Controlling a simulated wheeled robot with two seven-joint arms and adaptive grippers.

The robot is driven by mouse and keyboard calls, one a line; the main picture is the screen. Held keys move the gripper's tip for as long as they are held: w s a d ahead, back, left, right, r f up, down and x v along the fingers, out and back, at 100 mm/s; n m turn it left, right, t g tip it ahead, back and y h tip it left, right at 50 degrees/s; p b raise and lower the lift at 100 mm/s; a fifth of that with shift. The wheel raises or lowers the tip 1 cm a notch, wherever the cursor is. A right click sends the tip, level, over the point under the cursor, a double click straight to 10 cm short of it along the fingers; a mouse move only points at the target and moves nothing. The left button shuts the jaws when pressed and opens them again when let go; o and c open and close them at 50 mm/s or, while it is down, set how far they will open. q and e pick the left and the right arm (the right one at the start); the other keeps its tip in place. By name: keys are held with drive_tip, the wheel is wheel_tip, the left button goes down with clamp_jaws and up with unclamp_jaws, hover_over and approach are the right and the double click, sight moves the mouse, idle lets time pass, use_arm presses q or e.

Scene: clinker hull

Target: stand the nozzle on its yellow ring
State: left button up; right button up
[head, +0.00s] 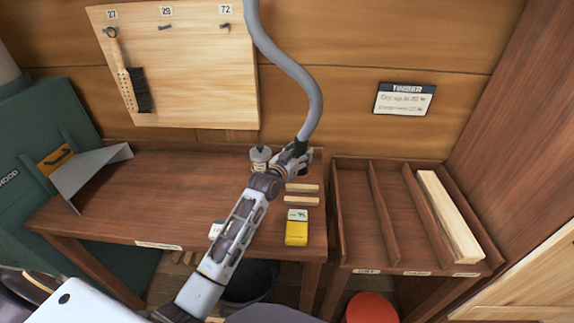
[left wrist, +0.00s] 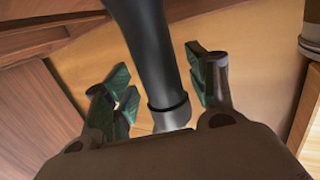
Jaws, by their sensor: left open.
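A thick grey hose (head: 312,100) hangs down from the top of the head view, and its lower end is the nozzle (left wrist: 172,119). In the left wrist view the hose looks dark, with a collar above the paler grey nozzle. My left gripper (head: 297,152) is at the hose's lower end, over the back right of the workbench. Its green-padded fingers (left wrist: 157,70) are apart, one on each side of the hose and nozzle. In the head view the gripper hides most of the nozzle. I cannot make out a yellow ring. My right gripper is not in view.
Wooden strips (head: 301,201) and a yellow block (head: 296,233) lie in front. A divided timber rack (head: 385,215) stands right. The bench's left middle is clear.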

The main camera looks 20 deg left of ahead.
sight(298, 154)
use_arm(q)
drive_tip(key=shift+v, duration=1.5)
drive_tip(key=shift+s+a+r, duration=0.1)
drive_tip(key=shift+s+a, duration=0.05)
drive_tip(key=shift+s, duration=0.6)
drive_tip(key=shift+s+a, duration=0.15)
drive_tip(key=shift+s, duration=0.6)
drive_tip(key=shift+v, duration=2.75)
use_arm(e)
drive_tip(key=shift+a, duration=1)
use_arm(q)
drive_tip(key=shift+r, duration=0.15)
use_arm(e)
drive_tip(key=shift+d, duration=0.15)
